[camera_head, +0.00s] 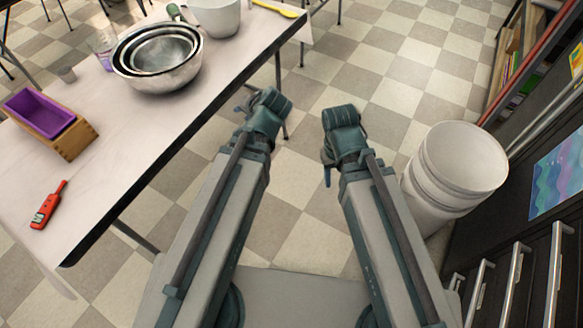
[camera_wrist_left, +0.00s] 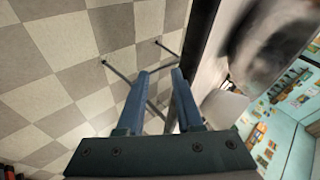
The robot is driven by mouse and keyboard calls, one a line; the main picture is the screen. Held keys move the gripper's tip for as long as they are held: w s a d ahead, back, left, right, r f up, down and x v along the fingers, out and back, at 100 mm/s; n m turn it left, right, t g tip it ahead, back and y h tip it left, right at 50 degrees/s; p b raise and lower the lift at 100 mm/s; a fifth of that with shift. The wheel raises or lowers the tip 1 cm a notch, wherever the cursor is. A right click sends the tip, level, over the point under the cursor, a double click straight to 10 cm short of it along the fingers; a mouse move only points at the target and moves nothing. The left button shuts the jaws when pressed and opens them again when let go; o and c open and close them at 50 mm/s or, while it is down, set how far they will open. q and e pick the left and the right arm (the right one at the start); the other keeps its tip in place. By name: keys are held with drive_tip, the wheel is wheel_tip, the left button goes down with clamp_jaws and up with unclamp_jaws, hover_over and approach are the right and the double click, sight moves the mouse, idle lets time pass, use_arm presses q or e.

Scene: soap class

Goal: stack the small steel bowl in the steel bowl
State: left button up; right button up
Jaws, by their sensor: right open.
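The steel bowl (camera_head: 160,82) stands upright on the white table at upper left in the head view. The small steel bowl (camera_head: 160,52) appears nested inside it, with more than one inner rim showing. A blurred grey metallic shape (camera_wrist_left: 270,40), likely these bowls, shows at the upper right of the left wrist view. My left gripper (camera_head: 244,101) is off the table's right edge, right of and apart from the bowls. In the left wrist view its blue fingers (camera_wrist_left: 160,90) are apart with nothing between them. My right gripper (camera_head: 327,168) is open over the floor, farther right.
White buckets (camera_head: 455,170) stand at right beside dark drawers (camera_head: 520,270). Open floor lies between.

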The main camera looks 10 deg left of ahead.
use_arm(q)
drive_tip(key=s+d+f+g+h, duration=0.2)
drive_tip(key=s+d+f+g, duration=0.1)
drive_tip(key=s+d, duration=0.4)
drive_tip(key=s+d+f+g+h, duration=0.3)
drive_tip(key=s+d, duration=0.4)
drive_tip(key=d, duration=0.2)
drive_tip(key=shift+f+g, duration=0.2)
drive_tip(key=shift+g, duration=0.1)
wheel_tip(320, 180, up, 18)
drive_tip(key=p, duration=1.8)
drive_tip(key=shift+f, duration=0.1)
drive_tip(key=shift+a, duration=0.1)
